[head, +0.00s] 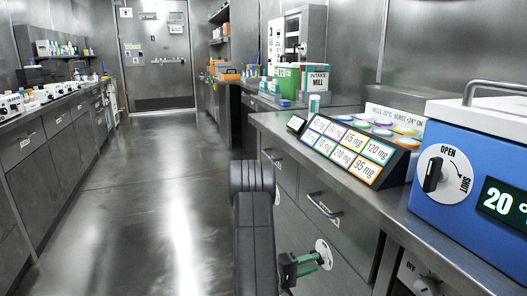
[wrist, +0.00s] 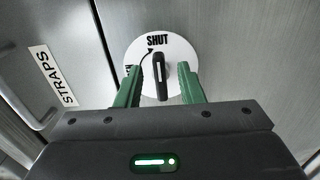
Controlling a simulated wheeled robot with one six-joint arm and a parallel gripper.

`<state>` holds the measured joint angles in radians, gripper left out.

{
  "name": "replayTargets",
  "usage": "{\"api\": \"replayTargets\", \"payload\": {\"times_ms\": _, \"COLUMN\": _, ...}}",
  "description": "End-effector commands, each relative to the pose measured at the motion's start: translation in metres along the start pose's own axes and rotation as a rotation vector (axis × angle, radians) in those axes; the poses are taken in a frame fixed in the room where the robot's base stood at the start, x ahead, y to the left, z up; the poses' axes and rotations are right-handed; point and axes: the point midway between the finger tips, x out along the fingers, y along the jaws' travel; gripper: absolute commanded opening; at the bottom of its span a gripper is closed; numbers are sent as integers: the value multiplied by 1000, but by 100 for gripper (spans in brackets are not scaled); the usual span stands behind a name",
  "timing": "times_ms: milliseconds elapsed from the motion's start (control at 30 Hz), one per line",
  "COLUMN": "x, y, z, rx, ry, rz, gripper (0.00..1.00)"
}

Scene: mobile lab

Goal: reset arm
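My arm reaches forward and down in the lower middle of the head view. My gripper (head: 308,266) is in front of a drawer or cabinet face below the right counter. In the wrist view my gripper (wrist: 158,80) has its two green fingers apart, one on each side of a black knob (wrist: 160,76). The knob sits on a round white dial plate (wrist: 140,54) marked SHUT, with an arrow. The fingers look clear of the knob, with nothing held. Part of the dial's lettering is hidden behind the left finger. The dial plate also shows in the head view (head: 324,250).
A STRAPS label (wrist: 52,76) and a drawer handle (wrist: 28,105) are left of the dial. A blue box (head: 465,195) with an OPEN/SHUT dial and a sloped rack of mg labels (head: 345,150) stand on the right counter. The aisle floor (head: 150,190) is clear.

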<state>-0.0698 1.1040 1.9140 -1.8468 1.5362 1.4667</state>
Motion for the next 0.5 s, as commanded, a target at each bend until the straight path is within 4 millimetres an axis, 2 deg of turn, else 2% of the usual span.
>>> {"api": "replayTargets", "payload": {"times_ms": 67, "x": 12, "y": -1, "z": 1, "rx": -3, "ry": -3, "rz": 1, "gripper": 35}}
{"api": "replayTargets", "payload": {"times_ms": 500, "x": 8, "y": 7, "z": -1, "rx": -333, "ry": 0, "rz": 1, "gripper": 35}}
